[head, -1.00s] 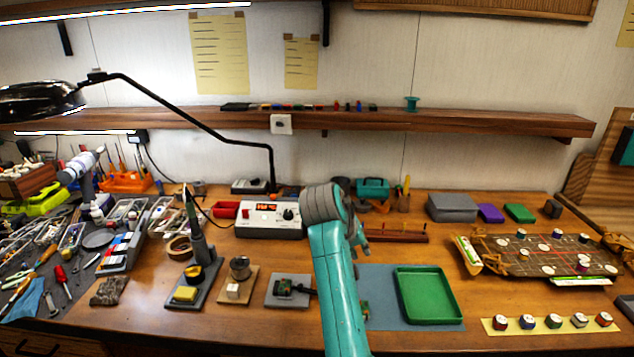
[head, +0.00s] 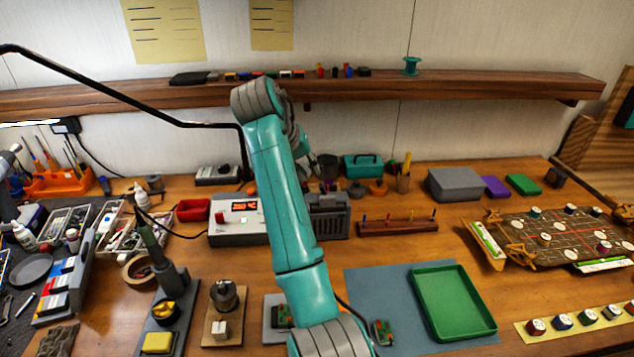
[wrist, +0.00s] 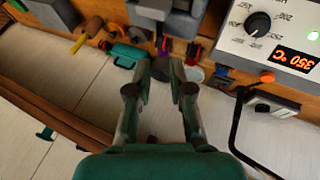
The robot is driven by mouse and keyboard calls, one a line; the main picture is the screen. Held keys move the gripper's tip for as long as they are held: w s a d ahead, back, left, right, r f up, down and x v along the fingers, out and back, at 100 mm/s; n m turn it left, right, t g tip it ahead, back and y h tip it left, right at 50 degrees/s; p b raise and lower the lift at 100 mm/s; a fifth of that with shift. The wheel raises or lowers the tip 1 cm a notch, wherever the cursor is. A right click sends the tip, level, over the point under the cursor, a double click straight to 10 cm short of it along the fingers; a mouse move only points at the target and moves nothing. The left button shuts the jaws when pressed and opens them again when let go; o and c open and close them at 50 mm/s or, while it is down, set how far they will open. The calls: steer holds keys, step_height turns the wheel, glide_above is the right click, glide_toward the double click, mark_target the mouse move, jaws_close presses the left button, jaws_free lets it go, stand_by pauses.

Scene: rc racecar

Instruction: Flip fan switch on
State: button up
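A dark grey ribbed box (head: 328,215), which may be the fan, stands right of the soldering station, partly behind my arm. A grey body at the top of the wrist view (wrist: 165,14) may be the same box. I cannot make out a switch on it. A small white switch box on the shelf front shows only in the earlier head view; my arm now covers that spot. My gripper (wrist: 158,78) is open and empty in the wrist view, its two fingers apart over the back of the bench. In the head view my arm mostly hides it.
The soldering station (head: 232,222) with a lit display stands left of my arm. A wooden shelf (head: 450,88) crosses the wall above. A black lamp arm (head: 110,92) reaches in from the left. A green tray (head: 453,300) lies at the front right.

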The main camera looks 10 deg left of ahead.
mark_target(320, 185)
steer(key=x, duration=0.8)
steer(key=shift+w+f, duration=0.1)
jaws_close()
